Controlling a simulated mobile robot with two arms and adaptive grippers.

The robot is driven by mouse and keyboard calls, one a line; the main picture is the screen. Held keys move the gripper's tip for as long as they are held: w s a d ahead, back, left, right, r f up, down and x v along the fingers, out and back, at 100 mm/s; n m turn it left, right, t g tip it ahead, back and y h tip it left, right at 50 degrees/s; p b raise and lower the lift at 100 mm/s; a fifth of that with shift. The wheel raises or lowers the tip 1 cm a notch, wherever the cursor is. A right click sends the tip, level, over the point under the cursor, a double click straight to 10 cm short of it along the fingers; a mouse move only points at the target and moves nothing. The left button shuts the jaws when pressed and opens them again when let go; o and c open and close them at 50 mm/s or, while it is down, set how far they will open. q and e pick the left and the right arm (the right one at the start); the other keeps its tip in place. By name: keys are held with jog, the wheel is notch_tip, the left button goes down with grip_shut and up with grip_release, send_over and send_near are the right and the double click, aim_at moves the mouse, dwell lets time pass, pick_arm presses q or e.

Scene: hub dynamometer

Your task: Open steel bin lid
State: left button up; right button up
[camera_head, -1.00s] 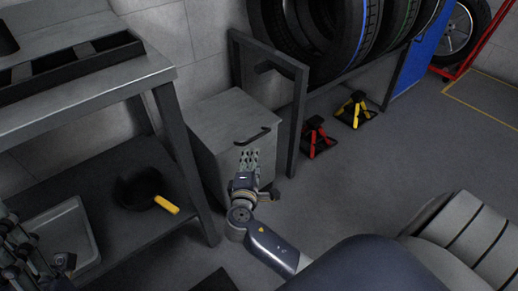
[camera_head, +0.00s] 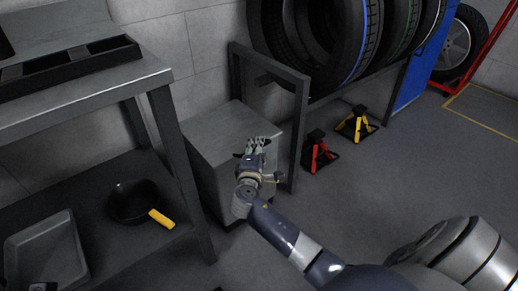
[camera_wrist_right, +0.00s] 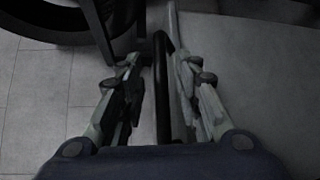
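The steel bin (camera_head: 208,177) is a grey box standing on the floor beside the workbench. Its flat grey lid (camera_head: 214,130) lies level and closed on top. My right gripper (camera_head: 262,143) is over the front right part of the lid and hides most of the black handle there. In the right wrist view, the black bar handle (camera_wrist_right: 162,100) runs between the two fingers of my right gripper (camera_wrist_right: 158,68). The fingers are spread on either side of the bar, with a gap visible on the left. My left gripper is not in view.
A workbench (camera_head: 95,92) with a lower shelf stands left of the bin. A black pan (camera_head: 130,203) and a grey tray (camera_head: 46,253) are on that shelf. A dark frame (camera_head: 299,128) stands close behind and right of the bin. Red (camera_head: 319,155) and yellow (camera_head: 356,126) jack stands are farther right.

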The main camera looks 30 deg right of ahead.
grip_shut()
jog(key=shift+r, duration=0.1)
